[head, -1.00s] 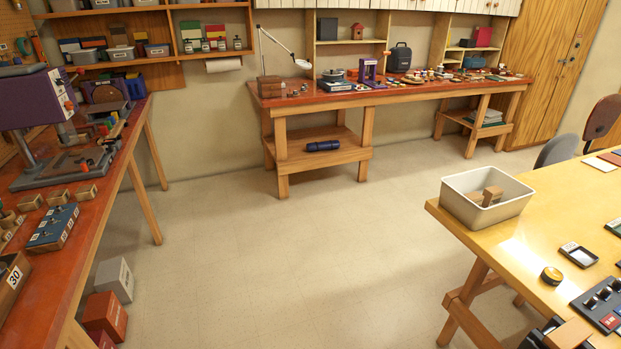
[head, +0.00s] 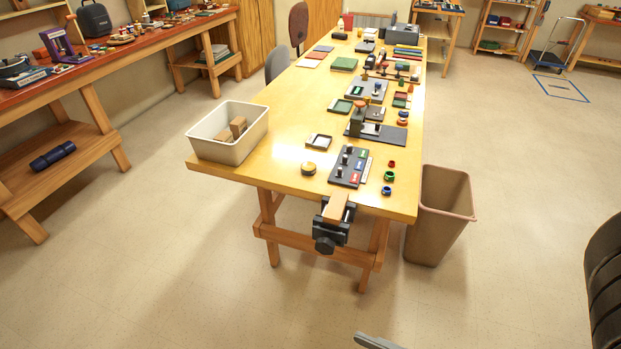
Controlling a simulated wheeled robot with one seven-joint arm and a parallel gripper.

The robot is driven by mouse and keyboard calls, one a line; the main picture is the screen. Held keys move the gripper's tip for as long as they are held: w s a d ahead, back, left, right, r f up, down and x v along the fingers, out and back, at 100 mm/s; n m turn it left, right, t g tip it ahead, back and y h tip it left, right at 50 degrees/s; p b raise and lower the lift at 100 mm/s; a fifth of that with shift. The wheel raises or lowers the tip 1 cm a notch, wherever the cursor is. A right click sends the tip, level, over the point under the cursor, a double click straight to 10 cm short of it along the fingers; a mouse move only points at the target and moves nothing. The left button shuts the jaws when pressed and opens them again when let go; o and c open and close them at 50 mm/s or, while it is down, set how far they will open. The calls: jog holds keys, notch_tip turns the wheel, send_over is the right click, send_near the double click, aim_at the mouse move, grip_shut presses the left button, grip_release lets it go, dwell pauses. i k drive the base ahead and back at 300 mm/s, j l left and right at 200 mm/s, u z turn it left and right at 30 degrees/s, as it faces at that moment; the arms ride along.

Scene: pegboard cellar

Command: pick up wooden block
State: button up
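Wooden blocks (head: 238,126) lie inside a white bin on the near left corner of the yellow table; at least two show, and the bin's walls partly hide them. A separate flat piece of wood (head: 338,207) sits at the vise on the table's near edge, its jaws around it. I cannot tell which of these is the task's wooden block. I make out no gripper in the head view. A small grey piece shows at the bottom edge, and I cannot tell what it is.
The white bin (head: 204,152) stands near the edge of the yellow table (head: 268,178). The vise (head: 332,232) juts out at the front. A brown waste bin (head: 440,215) stands right of the table. A dark ribbed object (head: 605,285) is at the right edge. The floor in front is clear.

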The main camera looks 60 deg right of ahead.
aim_at(334, 212)
jog(key=z, duration=1)
